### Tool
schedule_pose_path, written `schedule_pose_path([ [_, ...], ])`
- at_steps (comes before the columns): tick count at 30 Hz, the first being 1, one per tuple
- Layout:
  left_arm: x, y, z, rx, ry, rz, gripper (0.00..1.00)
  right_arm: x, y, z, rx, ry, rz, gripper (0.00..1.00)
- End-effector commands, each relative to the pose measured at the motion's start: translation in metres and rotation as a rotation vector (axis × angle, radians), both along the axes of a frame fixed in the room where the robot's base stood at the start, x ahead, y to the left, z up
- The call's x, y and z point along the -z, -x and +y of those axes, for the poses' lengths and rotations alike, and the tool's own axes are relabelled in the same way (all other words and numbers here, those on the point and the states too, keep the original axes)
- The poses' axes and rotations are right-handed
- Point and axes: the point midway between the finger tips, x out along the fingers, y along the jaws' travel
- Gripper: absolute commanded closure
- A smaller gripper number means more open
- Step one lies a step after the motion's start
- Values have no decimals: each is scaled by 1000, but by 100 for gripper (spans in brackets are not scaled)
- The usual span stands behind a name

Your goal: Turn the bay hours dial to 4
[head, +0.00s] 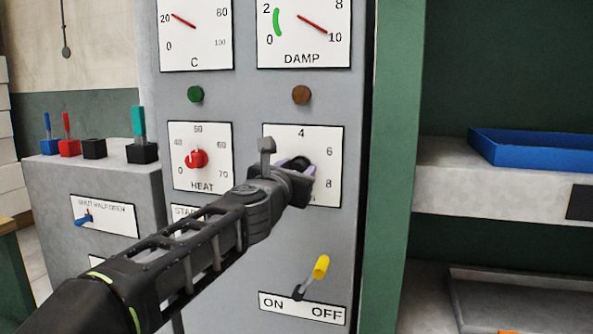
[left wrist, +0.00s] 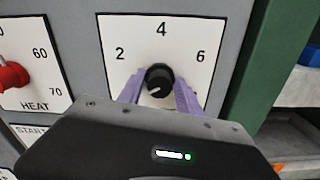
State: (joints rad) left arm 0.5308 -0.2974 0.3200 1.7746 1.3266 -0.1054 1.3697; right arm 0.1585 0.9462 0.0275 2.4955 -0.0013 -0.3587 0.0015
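The bay hours dial is a black round knob (left wrist: 160,80) on a white plate (left wrist: 118,28) marked 2, 4 and 6 in the left wrist view. A short white mark on the knob points to the lower left, away from the 4 at the top. In the head view the plate (head: 328,134) also shows an 8, and my arm hides its left and lower parts. My left gripper (head: 298,168) is at the knob, with one purple finger close on each side. I cannot tell whether the fingers press on it. My right gripper is not in view.
The red HEAT knob (head: 197,158) is left of the dial, and a yellow-tipped ON/OFF lever (head: 320,267) is below it. Two gauges, C (head: 194,40) and DAMP (head: 303,35), are above. A blue tray (head: 535,150) is on the shelf at right.

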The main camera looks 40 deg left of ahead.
Motion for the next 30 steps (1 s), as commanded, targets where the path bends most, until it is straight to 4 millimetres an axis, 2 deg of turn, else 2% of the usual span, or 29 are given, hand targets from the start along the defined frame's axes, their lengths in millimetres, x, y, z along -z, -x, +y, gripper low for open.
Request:
schedule_pose_path([
  [2,0,0,0,0,0,0,66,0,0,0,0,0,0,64],
  [14,0,0,0,0,0,0,99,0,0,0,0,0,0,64],
  [30,0,0,-1,1,-53,20,100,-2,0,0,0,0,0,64],
])
